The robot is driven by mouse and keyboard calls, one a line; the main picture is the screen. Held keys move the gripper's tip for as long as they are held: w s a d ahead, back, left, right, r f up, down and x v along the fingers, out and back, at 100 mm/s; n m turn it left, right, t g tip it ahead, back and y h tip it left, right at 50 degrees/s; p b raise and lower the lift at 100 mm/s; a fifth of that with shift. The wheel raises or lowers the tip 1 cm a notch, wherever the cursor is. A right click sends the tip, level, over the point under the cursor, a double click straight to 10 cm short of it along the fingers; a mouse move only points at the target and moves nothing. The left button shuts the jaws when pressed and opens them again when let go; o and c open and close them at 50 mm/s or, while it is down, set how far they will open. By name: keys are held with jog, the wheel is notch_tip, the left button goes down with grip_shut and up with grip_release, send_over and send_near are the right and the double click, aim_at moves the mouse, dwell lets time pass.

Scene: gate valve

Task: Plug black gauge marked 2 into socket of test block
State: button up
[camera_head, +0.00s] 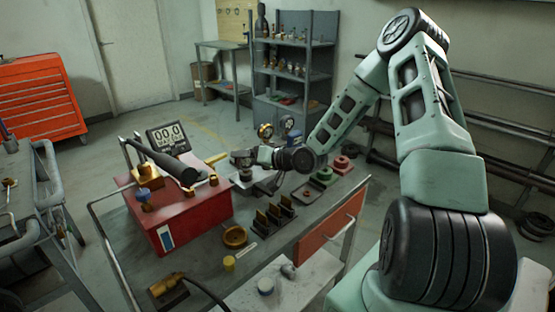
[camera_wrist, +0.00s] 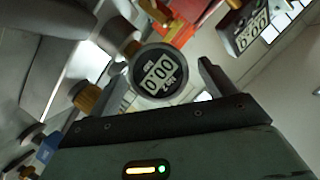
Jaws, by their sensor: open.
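My gripper (camera_head: 246,159) is over the back of the workbench, its jaws open. In the wrist view, a round black gauge (camera_wrist: 160,78) with a digital face shows in front of the open gripper (camera_wrist: 152,88). Whether it touches the fingers is unclear, and I cannot read a clear mark 2. Brass and grey fittings (camera_wrist: 88,97) are close beside it at left. A red block (camera_head: 192,216) with brass fittings and a black handle stands on the bench. I cannot tell whether it is the test block, and no socket is clearly visible.
A black digital display (camera_head: 168,138) stands behind the red block. Two round dial gauges (camera_head: 265,131) stand behind my gripper. A dark rack (camera_head: 276,217) with upright pieces, a brass ring (camera_head: 234,237) and a yellow plug (camera_head: 229,263) are on the bench. Red and green parts (camera_head: 325,174) lie to the right.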

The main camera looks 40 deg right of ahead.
jog(key=v, duration=1.4)
jog(key=shift+r, duration=0.1)
jog(key=a+f+n+g+h, duration=0.1)
jog(key=a+f+n+g, duration=0.1)
jog(key=a+f+g, duration=0.15)
jog(key=s+a+r+n+g+p, duration=0.1)
jog(key=s+a+r+n+g, duration=0.2)
jog(key=s+a, duration=0.5)
jog(key=s+a+r+n+g+h, duration=0.1)
jog(key=s+a+r+n+g, duration=0.3)
jog(key=s+a, duration=0.3)
jog(key=s+a+r+n+g+h+p, duration=0.1)
jog(key=s+a+r+n+g, duration=0.2)
jog(key=s+a, duration=0.5)
jog(key=a+r, duration=0.1)
jog(key=a, duration=0.6)
jog(key=shift+s+r+p, duration=0.3)
jog(key=shift+r, duration=0.05)
jog(key=shift+g, duration=0.25)
jog(key=shift+c, duration=0.3)
